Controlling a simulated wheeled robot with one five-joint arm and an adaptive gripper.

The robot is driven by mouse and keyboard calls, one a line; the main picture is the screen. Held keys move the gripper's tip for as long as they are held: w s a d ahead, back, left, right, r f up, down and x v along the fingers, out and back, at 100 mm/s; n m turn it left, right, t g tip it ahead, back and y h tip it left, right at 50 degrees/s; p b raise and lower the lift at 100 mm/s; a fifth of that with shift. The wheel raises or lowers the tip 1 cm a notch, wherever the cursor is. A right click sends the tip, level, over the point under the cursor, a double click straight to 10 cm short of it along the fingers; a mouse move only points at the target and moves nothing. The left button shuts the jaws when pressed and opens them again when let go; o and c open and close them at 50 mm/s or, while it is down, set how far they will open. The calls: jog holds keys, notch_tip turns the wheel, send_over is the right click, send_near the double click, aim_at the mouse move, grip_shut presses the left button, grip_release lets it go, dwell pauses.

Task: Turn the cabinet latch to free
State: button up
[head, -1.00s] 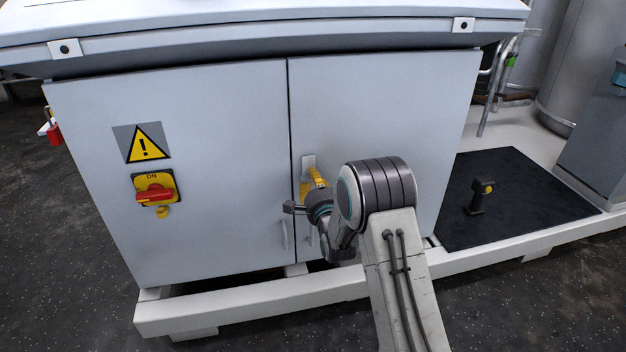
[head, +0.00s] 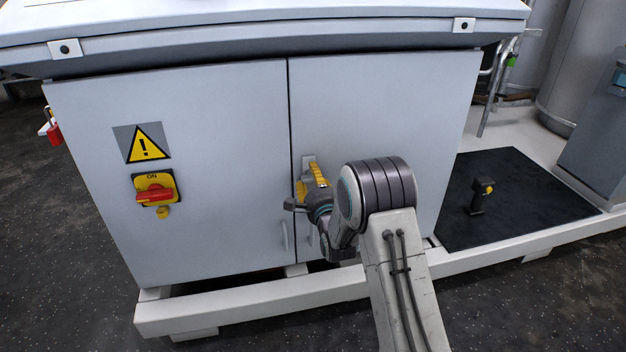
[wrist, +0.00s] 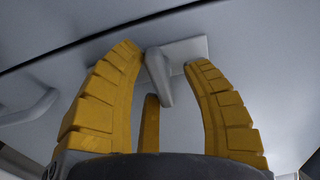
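The cabinet latch (wrist: 160,78) is a light grey handle on a pale square plate (wrist: 190,48) fixed to the cabinet door. In the wrist view the handle hangs down, slightly tilted, between the yellow fingers of my gripper (wrist: 165,62). The fingers are spread, with a clear gap on the right; the left fingertip is close to the handle, and I cannot tell whether it touches. A third finger (wrist: 149,125) shows below. In the head view my gripper (head: 313,182) is at the right door, just below the latch plate (head: 308,162), and covers most of the handle.
The grey cabinet (head: 210,90) has a red rotary switch (head: 155,195) and a warning sign (head: 146,145) on its left door. Door handles (head: 284,235) sit low, below my gripper. A black mat (head: 520,205) with a dark handheld device (head: 479,194) lies to the right.

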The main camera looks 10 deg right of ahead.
jog(key=shift+o, duration=0.2)
jog(key=shift+s+f, duration=0.1)
jog(key=shift+f, duration=0.05)
jog(key=shift+s, duration=0.2)
jog(key=s, duration=1.1)
jog(key=shift+s, duration=0.25)
